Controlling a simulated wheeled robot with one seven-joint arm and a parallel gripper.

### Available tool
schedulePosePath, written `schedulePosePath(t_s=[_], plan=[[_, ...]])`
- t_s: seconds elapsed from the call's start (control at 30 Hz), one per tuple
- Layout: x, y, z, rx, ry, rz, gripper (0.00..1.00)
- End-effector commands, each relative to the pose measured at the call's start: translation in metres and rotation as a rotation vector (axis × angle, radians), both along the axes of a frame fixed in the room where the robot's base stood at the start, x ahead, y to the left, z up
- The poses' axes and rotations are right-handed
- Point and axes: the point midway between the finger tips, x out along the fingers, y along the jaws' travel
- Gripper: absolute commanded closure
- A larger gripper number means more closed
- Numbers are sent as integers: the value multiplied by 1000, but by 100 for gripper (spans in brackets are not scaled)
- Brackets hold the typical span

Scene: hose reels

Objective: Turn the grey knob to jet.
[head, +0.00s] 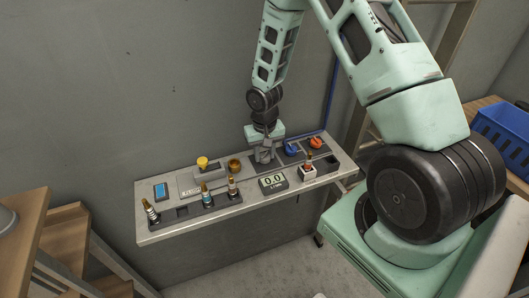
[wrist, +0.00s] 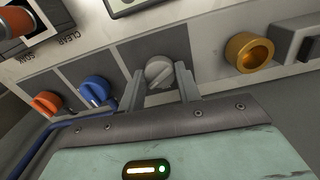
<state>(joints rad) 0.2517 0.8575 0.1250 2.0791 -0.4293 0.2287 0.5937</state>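The grey knob (wrist: 159,72) is round with a raised ridge and sits on a dark panel square in the wrist view. My gripper (wrist: 160,88) has one finger on each side of it, with a narrow gap showing between knob and fingers, so it looks open around the knob. In the head view my gripper (head: 264,156) points down at the back of the console (head: 240,212) and hides the grey knob. I cannot read any jet label; the gripper body covers the panel beside the knob.
A blue knob (wrist: 97,90) and an orange knob (wrist: 46,103) lie left of the grey one in the wrist view, a brass ring (wrist: 249,52) right. The head view shows a display (head: 273,181), a red-topped switch (head: 308,168) and several brass-tipped fittings along the front.

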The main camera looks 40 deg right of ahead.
Motion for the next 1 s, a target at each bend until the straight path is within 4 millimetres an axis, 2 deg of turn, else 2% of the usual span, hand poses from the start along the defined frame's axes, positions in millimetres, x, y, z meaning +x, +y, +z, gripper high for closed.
schedulePosePath(t_s=[0.47,0.67,1.0], plan=[[0,0,0,0,0,62,89],[0,0,0,0,1,192,89],[0,0,0,0,1,509,89]])
